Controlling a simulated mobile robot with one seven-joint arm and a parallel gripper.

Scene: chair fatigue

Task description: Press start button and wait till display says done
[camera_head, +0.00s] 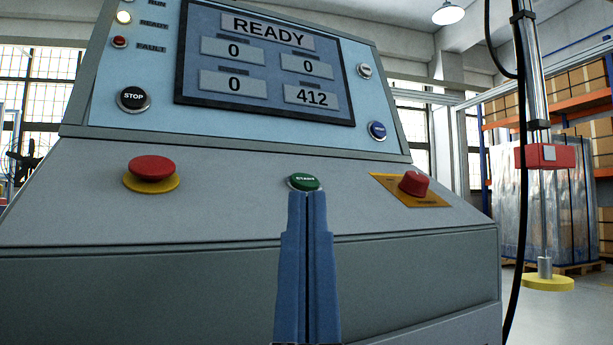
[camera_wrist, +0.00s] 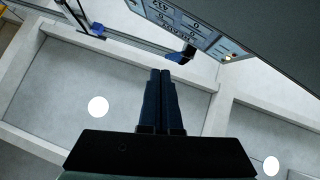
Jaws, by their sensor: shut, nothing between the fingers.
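The green start button (camera_head: 304,181) sits in a metal ring on the sloped front of a grey console (camera_head: 226,207). The display (camera_head: 268,60) above it reads READY, with 0, 0, 0 and 412 in boxes. My gripper (camera_head: 307,194) is shut and empty, its blue fingers pointing up with the tips just below the button in the head view. I cannot tell whether the tips touch it. The start button is not visible there.
A red mushroom button (camera_head: 151,169) on a yellow base is left of start, and a red knob (camera_head: 413,184) on a yellow plate is right. A black STOP button (camera_head: 132,98) and a lit READY lamp (camera_head: 124,17) are on the upper panel. A hanging red unit (camera_head: 541,156) stands right.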

